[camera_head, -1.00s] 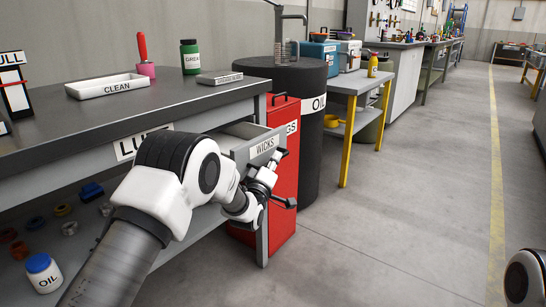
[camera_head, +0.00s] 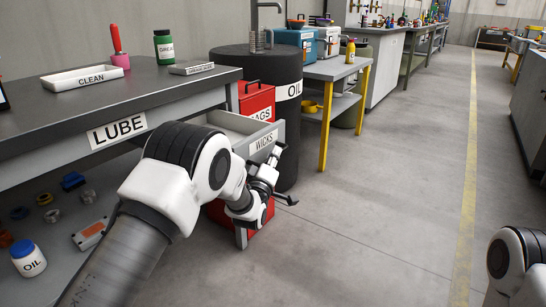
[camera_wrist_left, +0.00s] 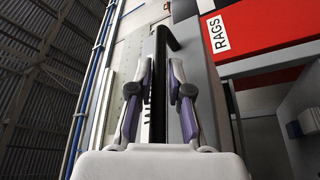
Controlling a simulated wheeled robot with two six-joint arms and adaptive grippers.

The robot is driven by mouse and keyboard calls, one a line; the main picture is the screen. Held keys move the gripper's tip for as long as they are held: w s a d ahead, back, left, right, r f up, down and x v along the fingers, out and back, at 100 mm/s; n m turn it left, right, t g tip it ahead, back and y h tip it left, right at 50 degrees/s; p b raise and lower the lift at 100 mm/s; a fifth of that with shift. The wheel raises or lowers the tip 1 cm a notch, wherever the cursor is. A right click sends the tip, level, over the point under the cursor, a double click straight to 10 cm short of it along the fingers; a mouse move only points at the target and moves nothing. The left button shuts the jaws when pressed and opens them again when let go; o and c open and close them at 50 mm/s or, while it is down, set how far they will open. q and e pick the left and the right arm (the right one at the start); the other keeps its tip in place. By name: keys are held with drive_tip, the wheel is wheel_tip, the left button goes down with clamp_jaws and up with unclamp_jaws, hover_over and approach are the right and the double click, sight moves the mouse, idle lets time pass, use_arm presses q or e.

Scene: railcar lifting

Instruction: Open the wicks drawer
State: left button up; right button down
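The wicks drawer (camera_head: 263,141) is a grey drawer with a WICKS label, and it stands partly pulled out from under the bench, with its inside showing from above. Its dark bar handle (camera_wrist_left: 159,85) runs between the two fingers of my left gripper (camera_wrist_left: 161,75) in the left wrist view.
The grey LUBE bench (camera_head: 175,90) carries a CLEAN tray (camera_head: 85,79), a green jar (camera_head: 163,46) and a red-handled tool (camera_head: 118,45). A red RAGS box (camera_head: 256,97) and a dark OIL drum (camera_head: 290,115) stand close behind the drawer. The floor to the right is clear.

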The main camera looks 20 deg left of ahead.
use_arm(q)
drive_tip(key=shift+o, duration=0.6)
drive_tip(key=v, duration=1.2)
drive_tip(key=shift+f, duration=0.1)
